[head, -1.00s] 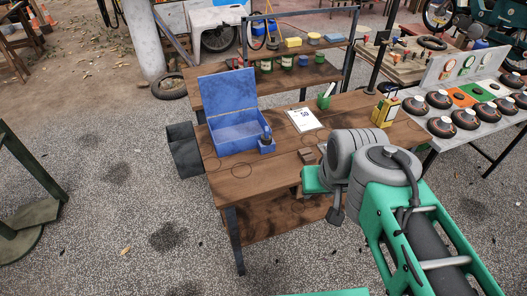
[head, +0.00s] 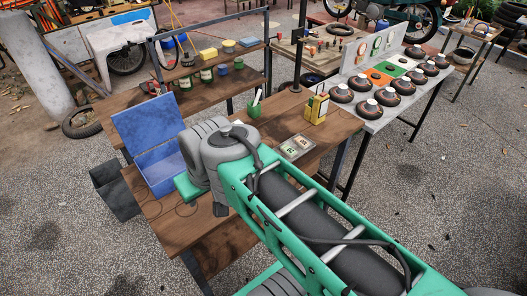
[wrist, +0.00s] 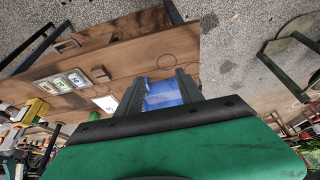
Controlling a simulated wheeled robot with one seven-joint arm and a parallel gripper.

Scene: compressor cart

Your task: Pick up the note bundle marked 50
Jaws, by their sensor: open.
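A small tray (head: 297,147) with several note bundles in separate slots lies on the wooden workbench. In the wrist view the tray (wrist: 67,92) is at the left, and its bundles (wrist: 76,78) sit side by side. Their markings are too small to read surely, so I cannot tell which is marked 50. My gripper (wrist: 161,80) is open and empty, with its fingers over the workbench and the open blue box (wrist: 163,95) showing between them. The tray is well to one side of the fingers.
The blue box (head: 148,132) stands open on the bench's left. A white sheet (wrist: 105,103) lies between box and tray. A side table (head: 350,108) holds several dark round parts.

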